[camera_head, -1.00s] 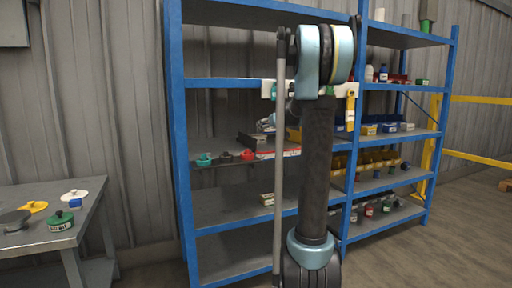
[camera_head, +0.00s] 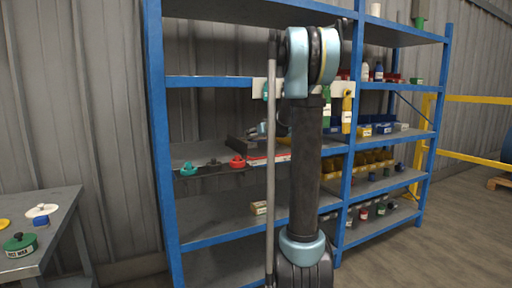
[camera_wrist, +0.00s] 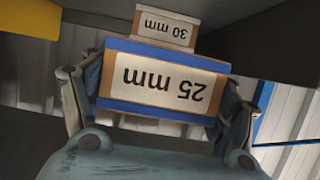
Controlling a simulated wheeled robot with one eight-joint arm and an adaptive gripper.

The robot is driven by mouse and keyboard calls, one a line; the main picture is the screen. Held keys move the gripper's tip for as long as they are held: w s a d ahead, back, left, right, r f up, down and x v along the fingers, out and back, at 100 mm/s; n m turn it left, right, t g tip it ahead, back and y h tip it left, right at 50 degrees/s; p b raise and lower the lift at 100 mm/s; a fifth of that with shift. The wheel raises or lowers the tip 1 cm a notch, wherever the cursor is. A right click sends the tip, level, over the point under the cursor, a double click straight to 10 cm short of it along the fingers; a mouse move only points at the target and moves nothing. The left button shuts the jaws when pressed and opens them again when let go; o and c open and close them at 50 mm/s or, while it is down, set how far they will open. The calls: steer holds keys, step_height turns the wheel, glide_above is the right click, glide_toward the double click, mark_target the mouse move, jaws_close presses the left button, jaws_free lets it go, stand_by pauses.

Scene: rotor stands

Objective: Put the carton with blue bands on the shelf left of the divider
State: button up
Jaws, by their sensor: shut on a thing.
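The carton with blue bands (camera_wrist: 162,84) fills the middle of the wrist view, with an upside-down "25 mm" label. My gripper (camera_wrist: 158,104) is shut on it, with a finger at each side. A second carton (camera_wrist: 165,27), labelled "30 mm", shows just beyond it; I cannot tell whether they touch. In the head view my arm hides the gripper and the held carton. The blue shelf rack (camera_head: 160,150) stands ahead with several boards. I cannot make out the divider.
A small pale carton (camera_head: 260,207) sits on a lower board. Red (camera_head: 237,162) and green (camera_head: 189,169) items stand on the middle board. Yellow bins (camera_head: 355,166) are to the right. A grey table (camera_head: 52,205) stands at left. A yellow patch (camera_wrist: 28,18) shows in the wrist view's corner.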

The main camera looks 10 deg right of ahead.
glide_above(257, 152)
steer(key=shift+s+f, duration=0.15)
steer(key=shift+f, duration=1)
steer(key=shift+s+f, duration=0.1)
steer(key=shift+f, duration=1)
steer(key=shift+f, duration=0.6)
steer(key=o, duration=1.2)
steer(key=shift+r, duration=0.1)
steer(key=shift+r, duration=0.65)
steer(key=v, duration=1.2)
steer(key=shift+s+a+f, duration=0.1)
steer(key=shift+f, duration=0.05)
